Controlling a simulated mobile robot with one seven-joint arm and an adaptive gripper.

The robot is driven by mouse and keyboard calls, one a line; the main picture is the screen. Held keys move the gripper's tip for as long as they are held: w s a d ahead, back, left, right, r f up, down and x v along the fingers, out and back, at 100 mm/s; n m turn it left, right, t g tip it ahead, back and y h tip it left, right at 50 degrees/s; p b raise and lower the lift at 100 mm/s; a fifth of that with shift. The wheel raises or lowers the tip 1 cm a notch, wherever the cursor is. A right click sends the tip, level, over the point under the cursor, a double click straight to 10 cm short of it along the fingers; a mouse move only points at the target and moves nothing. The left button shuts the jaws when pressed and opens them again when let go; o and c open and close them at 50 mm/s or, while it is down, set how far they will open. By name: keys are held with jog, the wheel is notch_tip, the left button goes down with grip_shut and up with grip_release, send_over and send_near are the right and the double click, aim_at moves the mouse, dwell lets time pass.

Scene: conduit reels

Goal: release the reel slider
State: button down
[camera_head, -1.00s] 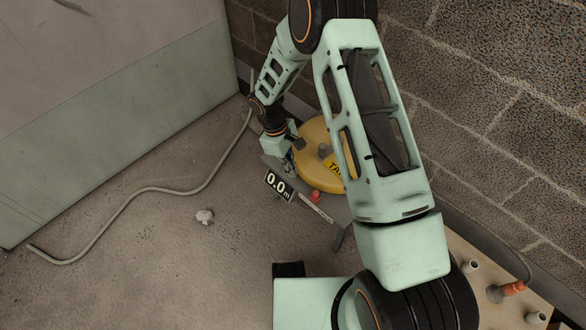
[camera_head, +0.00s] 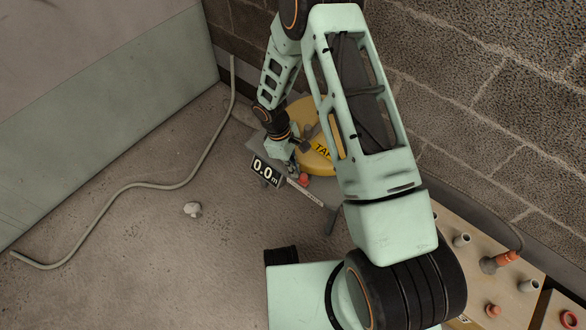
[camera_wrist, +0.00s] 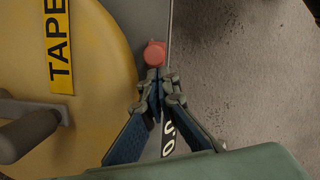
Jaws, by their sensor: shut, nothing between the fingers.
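The yellow reel marked TAPE (camera_head: 316,162) lies beside the brick wall, partly hidden by my arm. It fills the left of the wrist view (camera_wrist: 105,90). A round red knob (camera_head: 303,180), perhaps the slider, sits on the grey plate at the reel's edge. In the wrist view the red knob (camera_wrist: 155,54) is just beyond my fingertips. My gripper (camera_wrist: 158,82) is shut and empty, its tips close to the knob. I cannot tell whether they touch it. A black display reading 0.0 m (camera_head: 266,171) stands beside my gripper, and the fingers partly cover it in the wrist view.
A pale strip (camera_head: 306,192) runs from the knob across the plate. A grey conduit (camera_head: 150,186) curves over the floor at left, near a small pale lump (camera_head: 192,209). A wooden board with pegs (camera_head: 470,222) stands at right. Open floor lies in front.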

aim_at(305, 186)
jog(key=shift+s+d, duration=1.65)
